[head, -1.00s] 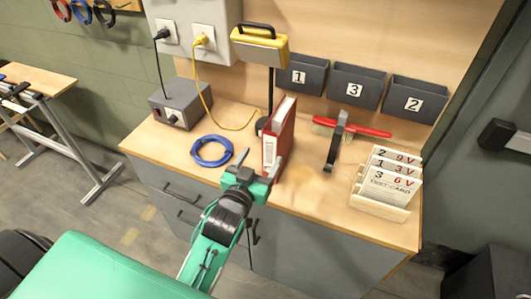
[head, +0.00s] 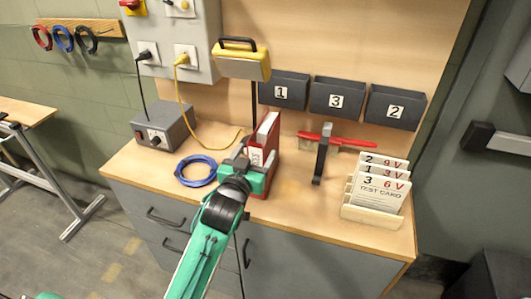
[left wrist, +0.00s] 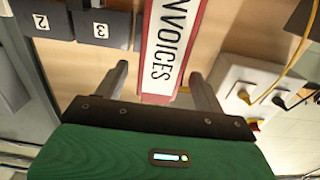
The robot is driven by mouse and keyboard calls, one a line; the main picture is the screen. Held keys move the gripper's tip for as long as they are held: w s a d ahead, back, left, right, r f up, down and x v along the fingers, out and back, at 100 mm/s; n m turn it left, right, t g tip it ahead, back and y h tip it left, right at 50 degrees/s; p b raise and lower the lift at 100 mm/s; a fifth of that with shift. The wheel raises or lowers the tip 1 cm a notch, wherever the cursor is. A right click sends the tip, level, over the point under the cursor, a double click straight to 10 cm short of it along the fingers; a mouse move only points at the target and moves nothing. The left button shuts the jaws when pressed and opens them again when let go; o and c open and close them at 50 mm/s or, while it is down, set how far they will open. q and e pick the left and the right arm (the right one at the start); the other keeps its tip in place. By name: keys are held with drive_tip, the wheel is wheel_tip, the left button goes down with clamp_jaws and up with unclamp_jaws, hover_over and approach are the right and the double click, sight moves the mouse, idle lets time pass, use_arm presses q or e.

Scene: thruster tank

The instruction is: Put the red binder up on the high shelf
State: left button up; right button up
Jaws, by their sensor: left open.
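The red binder (head: 267,134) stands upright on the wooden workbench, its spine toward me. In the left wrist view its spine (left wrist: 172,45) carries a white label reading "INVOICES". My left gripper (head: 256,162) is open at the front of the binder in the head view and hides the lower spine. In the left wrist view my left gripper (left wrist: 159,78) has one finger on each side of the spine, with visible gaps. The high shelf is not in view. My right gripper is not in view.
A blue cable coil (head: 196,171) lies left of the binder. A yellow-topped lamp (head: 243,62) stands behind it. A dark clamp with a red bar (head: 322,153) and a card rack (head: 372,214) are to the right. Numbered bins (head: 336,98) hang on the back panel.

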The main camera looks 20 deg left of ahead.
sight(262, 139)
use_arm(q)
drive_tip(key=shift+w, duration=0.55)
drive_tip(key=shift+w+r, duration=0.15)
drive_tip(key=shift+w, duration=0.2)
drive_tip(key=w, duration=0.1)
drive_tip(key=w+p, duration=0.1)
drive_tip(key=w, duration=0.1)
drive_tip(key=shift+w+d+r+p, duration=0.1)
drive_tip(key=shift+w+r+p, duration=0.05)
drive_tip(key=shift+w+p, duration=0.15)
drive_tip(key=shift+w, duration=0.4)
drive_tip(key=shift+c, duration=0.9)
clamp_jaws()
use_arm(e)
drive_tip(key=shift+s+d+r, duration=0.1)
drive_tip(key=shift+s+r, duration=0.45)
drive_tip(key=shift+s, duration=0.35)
